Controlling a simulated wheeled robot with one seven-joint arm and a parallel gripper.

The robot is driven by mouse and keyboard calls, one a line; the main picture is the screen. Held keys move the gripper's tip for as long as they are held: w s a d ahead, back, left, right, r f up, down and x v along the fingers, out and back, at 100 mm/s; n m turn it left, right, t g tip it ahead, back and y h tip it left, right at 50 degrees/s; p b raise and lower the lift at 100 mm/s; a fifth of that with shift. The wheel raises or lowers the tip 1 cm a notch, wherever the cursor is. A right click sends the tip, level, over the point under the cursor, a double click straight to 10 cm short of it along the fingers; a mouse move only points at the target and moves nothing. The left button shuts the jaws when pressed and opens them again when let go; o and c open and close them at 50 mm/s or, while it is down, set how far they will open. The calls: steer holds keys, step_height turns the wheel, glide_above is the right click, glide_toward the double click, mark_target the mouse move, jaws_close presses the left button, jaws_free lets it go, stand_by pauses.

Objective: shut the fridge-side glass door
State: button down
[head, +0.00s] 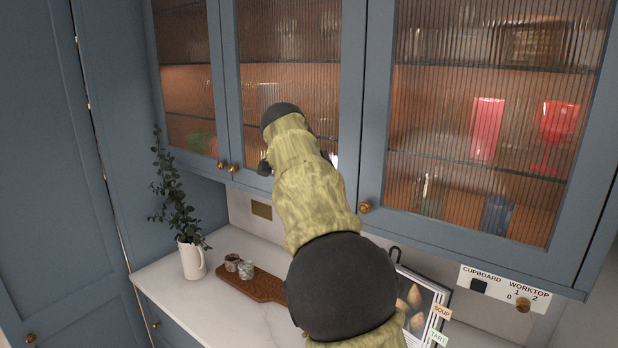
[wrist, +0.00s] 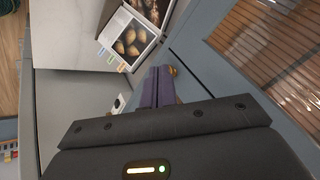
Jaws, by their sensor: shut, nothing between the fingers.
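Three blue-framed doors with ribbed glass line the wall cupboards in the head view: a left door (head: 215,95), a middle door (head: 232,100) and a right door (head: 376,120). Each has a brass knob low on its frame. No fridge is plainly recognisable, so I cannot tell which door is the fridge-side one. I see no clear gap at any door. My arm crosses in front of the middle door and hides my gripper there. In the wrist view my gripper (wrist: 163,76) is shut and empty, its purple fingers close to a brass knob (wrist: 173,70) and a blue door frame.
Tall blue panels (head: 45,150) stand at the left. The worktop below holds a white vase (head: 192,261) with greenery, a wooden board (head: 262,288) with small pots, and an open book (head: 418,300). A labelled switch plate (head: 500,288) is under the right door.

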steer(key=shift+a+r, duration=1.5)
steer(key=shift+r, duration=0.7)
steer(key=s+d+f+n+g+y+b, duration=0.1)
steer(key=s+d+f+n, duration=0.1)
steer(key=d+f+n, duration=0.3)
steer(key=s+d+f+y, duration=0.1)
steer(key=s+d+f, duration=0.15)
steer(key=f, duration=0.55)
steer(key=s+d+f+n+g+y+b, duration=0.1)
steer(key=d+f+n, duration=0.25)
steer(key=f, duration=0.25)
steer(key=s+d+f+n+g+y+b, duration=0.1)
steer(key=s+f+n, duration=0.7)
steer(key=s+f, duration=1.2)
steer(key=s+d+b, duration=0.1)
steer(key=s+b, duration=0.1)
steer(key=s, duration=0.2)
steer(key=shift+d+f+y, duration=0.15)
steer(key=shift+f+y, duration=0.05)
steer(key=shift+y, duration=0.1)
